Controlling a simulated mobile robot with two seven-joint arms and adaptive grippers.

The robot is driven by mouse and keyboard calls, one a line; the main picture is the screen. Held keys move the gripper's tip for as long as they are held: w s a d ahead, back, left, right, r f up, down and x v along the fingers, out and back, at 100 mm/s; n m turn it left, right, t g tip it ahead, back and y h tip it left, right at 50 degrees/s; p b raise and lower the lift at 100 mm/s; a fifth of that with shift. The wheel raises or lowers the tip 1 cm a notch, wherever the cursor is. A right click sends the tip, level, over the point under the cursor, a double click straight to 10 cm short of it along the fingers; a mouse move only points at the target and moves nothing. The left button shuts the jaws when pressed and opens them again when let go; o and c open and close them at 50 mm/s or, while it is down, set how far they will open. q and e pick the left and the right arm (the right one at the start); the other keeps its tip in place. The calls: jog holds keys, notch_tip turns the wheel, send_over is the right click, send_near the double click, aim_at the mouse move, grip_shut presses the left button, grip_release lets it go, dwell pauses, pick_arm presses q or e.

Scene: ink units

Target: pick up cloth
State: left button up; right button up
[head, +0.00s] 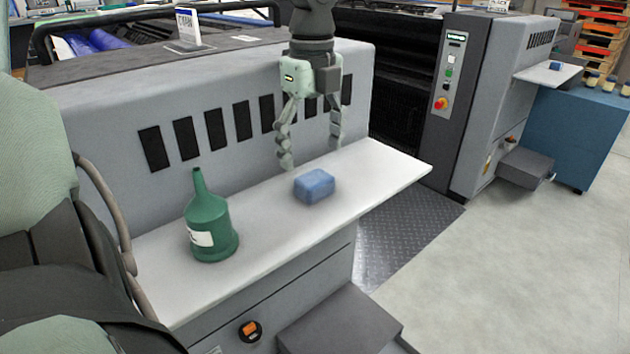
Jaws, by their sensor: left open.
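A folded blue cloth (315,186), shaped like a small block, lies on the white shelf (380,180) of the grey machine. My left gripper (312,157) hangs from above, pointing down, just behind and above the cloth. Its two fingers are spread apart with nothing between them. The cloth appears apart from the fingers. My right gripper is not in view.
A green bottle (211,225) with a narrow spout and white label stands on the shelf to the left of the cloth. The machine's slotted wall (100,130) rises behind the shelf. Another blue item (555,66) lies on a farther shelf. Floor at right is clear.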

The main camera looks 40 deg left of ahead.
aim_at(314, 177)
pick_arm(q)
jog(key=f, duration=0.5)
jog(key=shift+d+f+p, duration=0.2)
jog(key=shift+f+p, duration=0.1)
jog(key=shift+p, duration=0.05)
jog(key=shift+w+f, duration=0.1)
jog(key=shift+f, duration=0.05)
jog(key=c, duration=1)
jog(key=shift+c, duration=0.2)
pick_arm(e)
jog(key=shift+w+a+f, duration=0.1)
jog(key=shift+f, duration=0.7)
pick_arm(q)
jog(key=shift+r, duration=0.6)
jog(key=r, duration=0.3)
jog(key=shift+s+r+b, duration=0.15)
jog(key=shift+s+b, duration=0.15)
jog(key=s+r, duration=0.6)
jog(key=s, duration=0.5)
jog(key=shift+r+b, duration=0.25)
jog(key=shift+b, duration=0.2)
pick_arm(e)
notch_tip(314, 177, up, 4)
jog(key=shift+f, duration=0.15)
